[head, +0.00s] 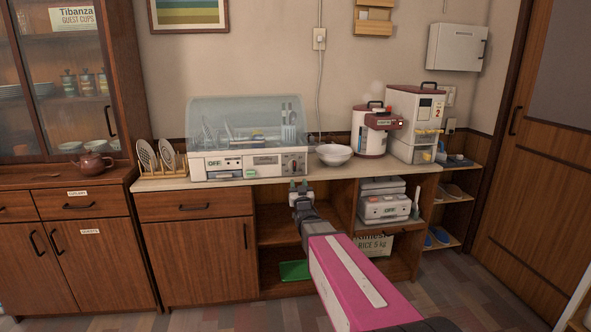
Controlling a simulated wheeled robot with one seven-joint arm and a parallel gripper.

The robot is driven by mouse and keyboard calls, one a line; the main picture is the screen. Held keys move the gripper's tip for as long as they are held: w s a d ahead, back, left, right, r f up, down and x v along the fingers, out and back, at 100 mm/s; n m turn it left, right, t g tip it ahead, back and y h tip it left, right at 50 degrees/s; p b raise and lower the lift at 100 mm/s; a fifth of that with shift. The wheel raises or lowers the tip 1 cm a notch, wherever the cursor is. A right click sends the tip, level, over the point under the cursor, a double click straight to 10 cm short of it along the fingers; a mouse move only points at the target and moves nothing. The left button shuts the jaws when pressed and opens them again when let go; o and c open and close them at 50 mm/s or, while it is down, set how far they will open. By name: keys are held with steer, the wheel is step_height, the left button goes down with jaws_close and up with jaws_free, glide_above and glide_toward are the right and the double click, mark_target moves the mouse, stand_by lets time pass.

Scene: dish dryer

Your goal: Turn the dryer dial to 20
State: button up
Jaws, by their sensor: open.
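The dish dryer (205,168) stands on the counter, a white box with a clear domed lid over dishes and utensils. A label on its front reads OFF. A control panel with the dial (294,167) is at the right end of its front; the dial is small and its setting cannot be read. My gripper (299,185) is open and empty, fingers pointing up and away, just below the counter's front edge under the panel. It appears apart from the dial.
A white bowl (334,154) sits right of the dryer, near the panel. A rice cooker (369,140) and a tall dispenser (412,118) stand farther right. A plate rack (160,170) is at left. The counter edge (345,180) lies close to my gripper. Open shelves are below.

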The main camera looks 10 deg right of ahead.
mark_target(295, 167)
steer(key=x, duration=1)
jaws_close()
